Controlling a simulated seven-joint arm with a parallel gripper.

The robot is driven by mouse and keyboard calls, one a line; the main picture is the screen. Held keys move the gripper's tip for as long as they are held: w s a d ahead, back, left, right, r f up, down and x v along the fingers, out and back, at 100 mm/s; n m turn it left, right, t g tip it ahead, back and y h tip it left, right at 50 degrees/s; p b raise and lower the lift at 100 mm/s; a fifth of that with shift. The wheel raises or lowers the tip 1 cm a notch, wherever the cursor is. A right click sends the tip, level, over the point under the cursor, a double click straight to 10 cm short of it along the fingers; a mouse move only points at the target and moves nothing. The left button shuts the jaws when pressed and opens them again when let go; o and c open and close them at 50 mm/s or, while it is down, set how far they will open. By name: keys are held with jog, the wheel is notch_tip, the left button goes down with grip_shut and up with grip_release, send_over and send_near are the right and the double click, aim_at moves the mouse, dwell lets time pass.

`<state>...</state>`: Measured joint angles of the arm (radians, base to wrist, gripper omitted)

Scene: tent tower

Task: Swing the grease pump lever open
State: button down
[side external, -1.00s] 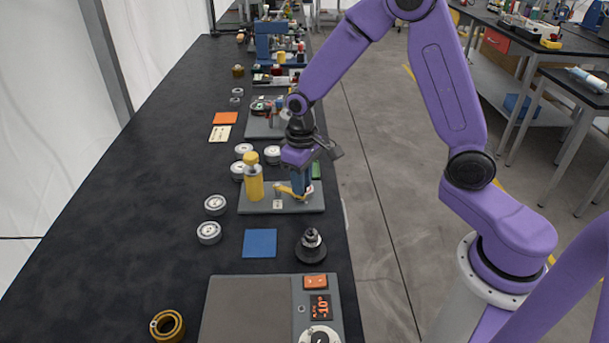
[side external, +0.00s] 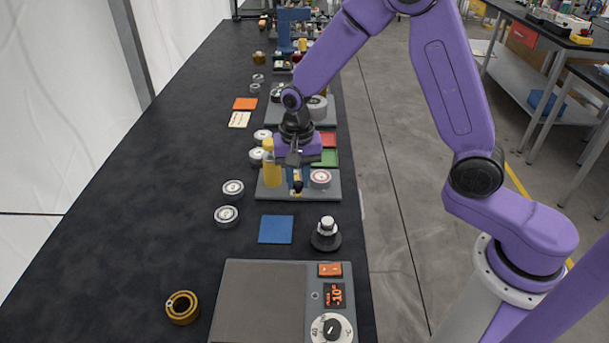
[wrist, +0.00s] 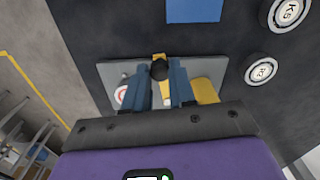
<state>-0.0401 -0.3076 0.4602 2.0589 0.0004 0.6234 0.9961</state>
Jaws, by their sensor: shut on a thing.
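The grease pump stands on a grey baseplate (side external: 265,191), with an upright yellow cylinder (side external: 271,165) at its left. A yellow lever with a black knob (side external: 297,187) points toward the near edge of the plate. My gripper (side external: 297,180) reaches down over the middle of the plate and is shut on the lever near its knob. In the wrist view the two blue fingers of my gripper (wrist: 160,85) flank the black knob (wrist: 159,70). The yellow cylinder (wrist: 207,91) is to their right. The lever's pivot is hidden by my gripper.
A round white dial with a red ring (side external: 320,178) sits on the plate's right side. Several round weights, such as one (side external: 233,189), lie to the left. A blue square (side external: 276,229), a dark knobbed piece (side external: 326,234) and a scale (side external: 262,300) are nearer. The left tabletop is clear.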

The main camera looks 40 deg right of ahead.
jog(key=shift+w+a+r+m, duration=0.1)
jog(key=shift+w+a+m, duration=0.3)
jog(key=shift+m, duration=0.4)
jog(key=shift+w, duration=0.1)
jog(key=c, duration=0.9)
grip_release()
jog(key=shift+c, duration=0.2)
notch_tip(320, 180, up, 17)
jog(key=shift+r, duration=0.2)
